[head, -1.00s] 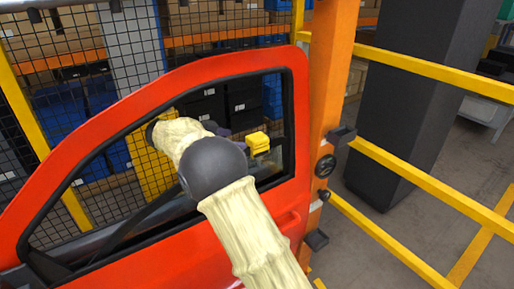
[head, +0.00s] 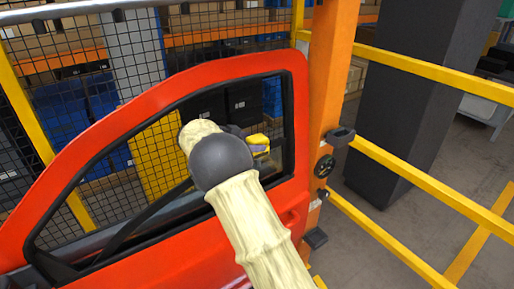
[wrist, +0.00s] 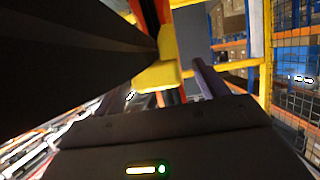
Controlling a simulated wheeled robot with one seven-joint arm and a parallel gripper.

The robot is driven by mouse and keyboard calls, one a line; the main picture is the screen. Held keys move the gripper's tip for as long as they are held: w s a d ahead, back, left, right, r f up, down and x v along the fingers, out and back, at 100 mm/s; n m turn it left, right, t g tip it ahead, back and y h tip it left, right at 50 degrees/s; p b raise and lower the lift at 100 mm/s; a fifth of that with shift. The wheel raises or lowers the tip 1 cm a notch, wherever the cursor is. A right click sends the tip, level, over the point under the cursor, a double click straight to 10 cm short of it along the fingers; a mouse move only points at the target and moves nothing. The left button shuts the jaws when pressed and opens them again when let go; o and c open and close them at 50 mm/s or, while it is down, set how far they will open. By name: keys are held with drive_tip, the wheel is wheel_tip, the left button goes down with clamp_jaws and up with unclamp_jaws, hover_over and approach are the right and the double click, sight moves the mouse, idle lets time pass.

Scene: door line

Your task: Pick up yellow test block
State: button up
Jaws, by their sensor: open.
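The yellow test block (head: 258,140) shows in the head view through the window opening of the red car door, near its right end. My arm reaches towards it through that opening. My gripper (wrist: 168,80) is open at the block. In the wrist view the yellow block (wrist: 158,72) shows between the finger on the right and a dark shape on the left. A grey part of the gripper covers some of the block in the head view. I cannot tell whether the fingers touch it.
The red door (head: 150,105) and its window frame surround my arm. An orange post (head: 330,100) with dark fittings stands right of the door. Yellow rails (head: 430,185) and a dark pillar (head: 405,100) are farther right. Mesh fencing and shelves stand behind.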

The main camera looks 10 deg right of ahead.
sight(261, 137)
drive_tip(key=p+x, duration=0.1)
drive_tip(key=x, duration=0.2)
drive_tip(key=shift+d+p, duration=0.3)
drive_tip(key=shift+d, duration=0.15)
drive_tip(key=shift+w+d+f, duration=0.2)
drive_tip(key=shift+d+f, duration=0.05)
drive_tip(key=c, duration=1.3)
drive_tip(key=shift+r, duration=0.1)
drive_tip(key=shift+c, duration=0.2)
wheel_tip(261, 137, up, 7)
drive_tip(key=shift+s+a+f+b, duration=0.1)
drive_tip(key=shift+a+b, duration=0.05)
drive_tip(key=shift+b, duration=0.9)
drive_tip(key=s+a+b, duration=0.5)
drive_tip(key=s+a, duration=0.7)
drive_tip(key=s, duration=0.1)
